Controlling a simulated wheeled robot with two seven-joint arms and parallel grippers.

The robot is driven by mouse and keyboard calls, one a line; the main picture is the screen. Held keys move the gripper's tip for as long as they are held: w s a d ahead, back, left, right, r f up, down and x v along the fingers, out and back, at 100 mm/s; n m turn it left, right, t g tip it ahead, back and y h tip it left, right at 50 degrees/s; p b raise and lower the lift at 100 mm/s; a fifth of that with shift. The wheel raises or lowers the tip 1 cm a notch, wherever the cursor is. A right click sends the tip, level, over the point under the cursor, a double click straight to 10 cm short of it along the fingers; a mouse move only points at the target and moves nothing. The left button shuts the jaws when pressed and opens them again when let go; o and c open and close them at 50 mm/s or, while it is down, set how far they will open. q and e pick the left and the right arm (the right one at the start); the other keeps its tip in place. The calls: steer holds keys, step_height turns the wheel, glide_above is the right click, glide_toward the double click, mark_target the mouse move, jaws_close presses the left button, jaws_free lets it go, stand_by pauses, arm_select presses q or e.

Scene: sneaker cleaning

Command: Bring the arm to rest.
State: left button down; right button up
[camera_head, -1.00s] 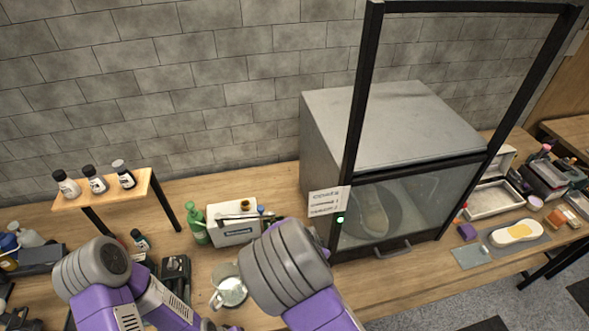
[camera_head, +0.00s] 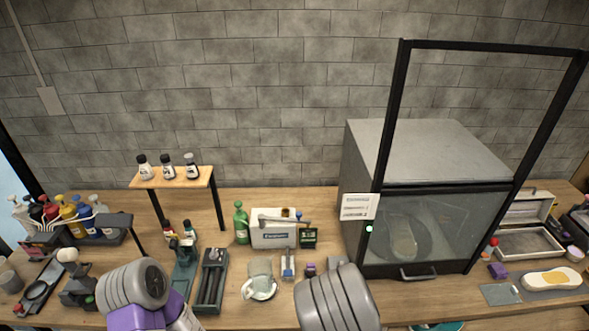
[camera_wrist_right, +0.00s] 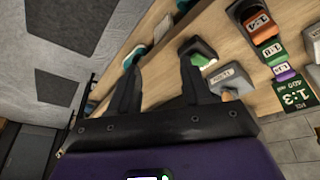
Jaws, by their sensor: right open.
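My right gripper (camera_wrist_right: 162,58) shows in the right wrist view with its two dark fingers spread apart and nothing between them. Its fingers point toward the wooden table edge, and one tip appears close in the picture to a small grey and green item (camera_wrist_right: 199,51); I cannot tell whether they touch. My left gripper is out of view, and the right one is not visible there.
A glass-fronted cabinet (camera_head: 430,150) stands right of centre on the table. A small wooden shelf (camera_head: 205,178) holds bottles. Labelled blocks (camera_wrist_right: 258,28) show in the wrist view.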

steer(key=s+f+n+g+y+b, duration=0.2)
steer(key=s+f+b, duration=0.35)
steer(key=f, duration=0.85)
arm_select(q)
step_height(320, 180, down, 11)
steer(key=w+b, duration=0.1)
steer(key=b, duration=0.3)
steer(key=shift+b, duration=0.35)
arm_select(e)
steer(key=s+a+f+n+y, duration=0.3)
steer(key=s+a+f+y, duration=0.2)
steer(key=s+a+f, duration=0.1)
steer(key=shift+s+a+f, duration=0.35)
steer(key=shift+s+f, duration=0.5)
steer(key=shift+s, duration=0.35)
